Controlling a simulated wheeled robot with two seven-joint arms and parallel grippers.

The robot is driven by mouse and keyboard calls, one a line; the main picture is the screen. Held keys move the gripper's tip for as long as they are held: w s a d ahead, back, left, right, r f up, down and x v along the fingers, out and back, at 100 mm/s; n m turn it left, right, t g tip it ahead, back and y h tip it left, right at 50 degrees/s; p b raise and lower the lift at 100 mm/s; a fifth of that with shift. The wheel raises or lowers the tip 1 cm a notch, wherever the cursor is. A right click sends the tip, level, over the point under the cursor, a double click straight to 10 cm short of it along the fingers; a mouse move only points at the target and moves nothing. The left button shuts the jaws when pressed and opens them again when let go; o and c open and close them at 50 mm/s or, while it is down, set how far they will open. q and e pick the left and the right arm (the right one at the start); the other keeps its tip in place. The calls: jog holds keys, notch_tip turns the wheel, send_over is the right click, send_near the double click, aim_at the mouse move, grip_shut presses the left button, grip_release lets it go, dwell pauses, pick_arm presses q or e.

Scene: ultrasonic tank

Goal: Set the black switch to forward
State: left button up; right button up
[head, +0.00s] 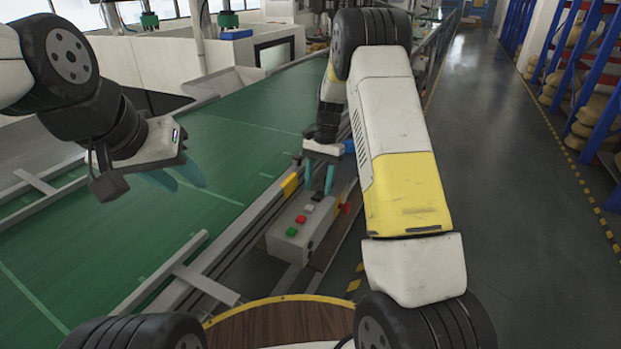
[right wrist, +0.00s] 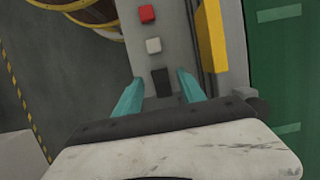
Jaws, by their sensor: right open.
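A grey control box (head: 290,238) stands beside the green conveyor in the head view. Its top carries a green button (head: 292,231), a red button (head: 301,219), a white button (head: 309,208) and the black switch (head: 317,196). My right gripper (head: 318,190) is open and points down at the switch end of the box. In the right wrist view the black switch (right wrist: 161,84) lies between its teal fingertips (right wrist: 160,80), with a gap on each side. Which way the switch is set cannot be told. My left gripper (head: 190,180) is open and empty above the conveyor.
The green conveyor (head: 235,125) with its metal side rail runs behind the box. A yellow block (head: 289,185) sits on the rail near the box. The grey floor aisle (head: 500,150) on the right is clear.

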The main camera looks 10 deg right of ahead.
jog(key=v, duration=0.6)
notch_tip(320, 180, up, 10)
jog(key=n+t, duration=0.1)
jog(key=t, duration=0.1)
send_over(321, 193)
jog(key=s, duration=0.5)
jog(key=s+d+r+n+t, duration=0.1)
jog(key=s+r+n+t, duration=0.1)
jog(key=s+r, duration=0.55)
jog(key=s+n+t, duration=0.4)
jog(key=s+t, duration=0.1)
jog(key=s, duration=1.2)
jog(key=shift+s+a+r, duration=0.2)
jog(key=shift+s+r, duration=0.2)
